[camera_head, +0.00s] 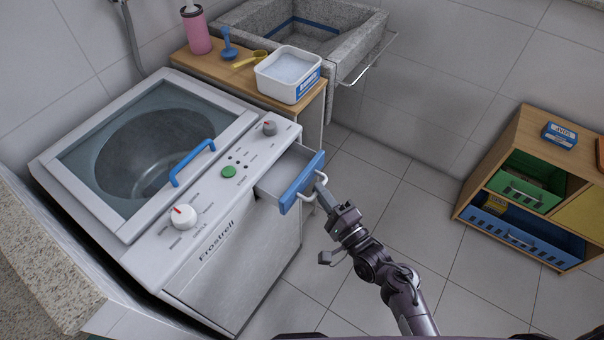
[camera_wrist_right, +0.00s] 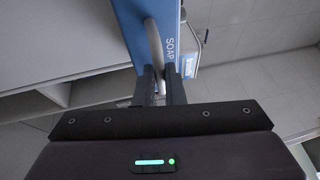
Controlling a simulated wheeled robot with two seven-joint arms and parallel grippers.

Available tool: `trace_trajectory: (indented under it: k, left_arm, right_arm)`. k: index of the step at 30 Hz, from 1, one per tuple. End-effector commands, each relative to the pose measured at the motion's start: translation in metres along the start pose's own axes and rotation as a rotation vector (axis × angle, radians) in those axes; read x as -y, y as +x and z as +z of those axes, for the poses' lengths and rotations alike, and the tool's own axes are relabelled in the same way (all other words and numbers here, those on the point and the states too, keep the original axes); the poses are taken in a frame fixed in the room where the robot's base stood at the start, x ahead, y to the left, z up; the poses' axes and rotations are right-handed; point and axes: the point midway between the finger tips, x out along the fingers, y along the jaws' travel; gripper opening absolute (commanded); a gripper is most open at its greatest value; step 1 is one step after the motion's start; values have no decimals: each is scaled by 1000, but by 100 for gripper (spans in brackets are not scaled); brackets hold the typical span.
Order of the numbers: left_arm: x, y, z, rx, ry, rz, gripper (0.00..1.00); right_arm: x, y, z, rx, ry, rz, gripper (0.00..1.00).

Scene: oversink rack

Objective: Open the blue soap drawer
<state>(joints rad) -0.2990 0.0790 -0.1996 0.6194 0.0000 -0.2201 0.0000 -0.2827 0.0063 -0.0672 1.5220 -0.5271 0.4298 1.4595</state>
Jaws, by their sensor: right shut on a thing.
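The blue-fronted soap drawer (camera_head: 302,183) sticks out of the front of the white washing machine (camera_head: 232,210), and its pale inside shows from above. My right gripper (camera_head: 322,190) is at the drawer's pale handle. In the right wrist view the fingers (camera_wrist_right: 158,88) are shut on the handle (camera_wrist_right: 153,45), beside the blue front (camera_wrist_right: 150,20) marked "SOAP". My left gripper is not in view.
The lid with a blue handle (camera_head: 191,163) is down. A wooden counter (camera_head: 215,68) behind holds a white powder tub (camera_head: 290,75), a yellow scoop (camera_head: 250,59) and a pink bottle (camera_head: 197,32). A wooden shelf (camera_head: 520,140) stands right. Tiled floor between is clear.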

Motion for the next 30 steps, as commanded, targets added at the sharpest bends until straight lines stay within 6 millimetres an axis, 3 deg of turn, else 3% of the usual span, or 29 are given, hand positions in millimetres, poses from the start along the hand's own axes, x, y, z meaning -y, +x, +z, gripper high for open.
trace_trajectory:
  k: [1, 4, 14, 15, 19, 30]
  left_arm:
    - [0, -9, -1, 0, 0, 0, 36]
    - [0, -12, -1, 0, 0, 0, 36]
    - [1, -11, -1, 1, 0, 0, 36]
    - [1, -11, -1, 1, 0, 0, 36]
    - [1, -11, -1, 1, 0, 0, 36]
    - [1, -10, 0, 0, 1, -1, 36]
  right_arm:
    - [4, -9, -3, 0, 2, 5, 0]
    - [4, -19, -7, 0, 1, 3, 0]
    - [3, -22, -9, 0, 2, 0, 0]
    - [3, -22, -9, 0, 2, 0, 13]
    - [3, -21, -8, 0, 2, 0, 30]
    - [2, -28, -8, -1, 2, 0, 32]
